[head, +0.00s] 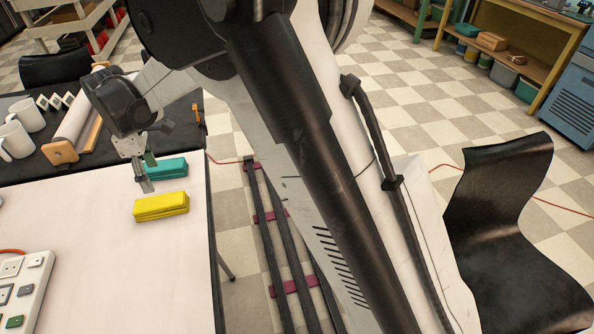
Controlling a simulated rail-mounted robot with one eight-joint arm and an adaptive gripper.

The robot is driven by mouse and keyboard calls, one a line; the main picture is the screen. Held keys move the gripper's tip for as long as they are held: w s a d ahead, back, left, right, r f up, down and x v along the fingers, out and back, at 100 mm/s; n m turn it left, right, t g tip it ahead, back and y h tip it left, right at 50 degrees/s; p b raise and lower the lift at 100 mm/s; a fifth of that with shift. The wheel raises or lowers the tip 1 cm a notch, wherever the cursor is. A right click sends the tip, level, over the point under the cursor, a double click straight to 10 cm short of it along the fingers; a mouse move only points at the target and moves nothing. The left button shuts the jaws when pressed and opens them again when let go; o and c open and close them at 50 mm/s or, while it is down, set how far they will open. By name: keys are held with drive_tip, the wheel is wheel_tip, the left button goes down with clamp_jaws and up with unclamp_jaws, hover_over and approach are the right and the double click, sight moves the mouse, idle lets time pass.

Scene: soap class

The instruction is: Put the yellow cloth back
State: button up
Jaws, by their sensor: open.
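A yellow folded cloth (161,206) lies on the white table covering, near the table's right edge. A teal folded cloth (165,169) lies just behind it. My gripper (146,184) is open and empty, its fingers pointing down just above and behind the left part of the yellow cloth. It is in front of the left end of the teal cloth and hides part of it. Whether a fingertip touches either cloth cannot be told.
A power strip (22,290) with an orange cord lies at the table's left. White mugs (14,141) and a paper roll on a wooden holder (62,151) stand on the dark rear surface. A black chair (505,235) is at the right. The white table's front middle is clear.

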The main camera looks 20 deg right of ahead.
drive_tip(key=s+d+r+m+t, duration=0.1)
drive_tip(key=s+d+r+m, duration=0.2)
drive_tip(key=d+r, duration=0.35)
drive_tip(key=s+d+r+m+t+y, duration=0.1)
drive_tip(key=s+d+r+m, duration=0.2)
drive_tip(key=d, duration=0.6)
drive_tip(key=s+d+r+m+t, duration=0.1)
drive_tip(key=s+d+r+m, duration=0.25)
drive_tip(key=d, duration=0.35)
drive_tip(key=s+d+f+m+t+h, duration=0.1)
drive_tip(key=s+d+m+t, duration=0.3)
drive_tip(key=s+d+m, duration=0.4)
drive_tip(key=s+d, duration=0.7)
drive_tip(key=s, duration=0.1)
drive_tip(key=shift+s+f, duration=0.25)
drive_tip(key=shift+s, duration=0.1)
